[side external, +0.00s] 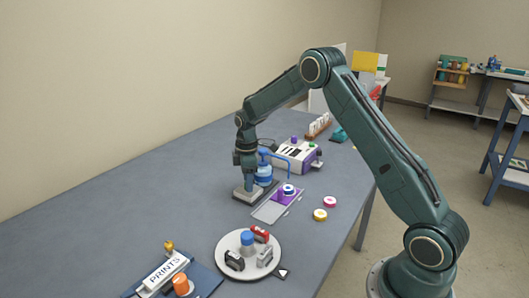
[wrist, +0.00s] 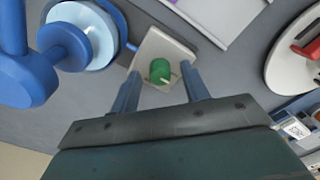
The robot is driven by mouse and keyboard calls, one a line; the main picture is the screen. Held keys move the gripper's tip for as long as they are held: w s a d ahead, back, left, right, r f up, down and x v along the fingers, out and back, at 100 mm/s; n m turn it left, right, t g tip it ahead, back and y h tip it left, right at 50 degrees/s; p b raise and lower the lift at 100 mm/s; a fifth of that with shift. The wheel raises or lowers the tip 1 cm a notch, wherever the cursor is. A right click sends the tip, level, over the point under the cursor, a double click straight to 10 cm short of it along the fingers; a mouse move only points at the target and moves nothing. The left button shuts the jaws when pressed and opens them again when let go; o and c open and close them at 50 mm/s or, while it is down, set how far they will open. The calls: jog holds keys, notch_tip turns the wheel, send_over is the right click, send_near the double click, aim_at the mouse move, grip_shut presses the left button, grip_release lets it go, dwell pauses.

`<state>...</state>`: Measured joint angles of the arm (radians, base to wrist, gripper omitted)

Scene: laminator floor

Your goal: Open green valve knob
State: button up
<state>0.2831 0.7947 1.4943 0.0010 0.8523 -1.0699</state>
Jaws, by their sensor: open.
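The green valve knob (wrist: 160,70) shows in the wrist view, on a light grey plate (wrist: 163,45). It has a small pale pointer on its side. My gripper (wrist: 160,82) is open, with one blue-grey finger on each side of the knob and a gap to each. I cannot tell the height of the fingertips over the plate. In the side external view my gripper (side external: 248,188) points down at the grey base (side external: 243,194), and the knob is hidden there.
A blue pump-like device (side external: 264,172) stands close beside my gripper; it also fills the left of the wrist view (wrist: 75,40). A grey tray (side external: 270,211) with a purple block lies in front. A round white turntable (side external: 233,262) and a PRINTS holder (side external: 165,273) are nearer. The left table is clear.

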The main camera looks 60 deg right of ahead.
jog(key=c, duration=1)
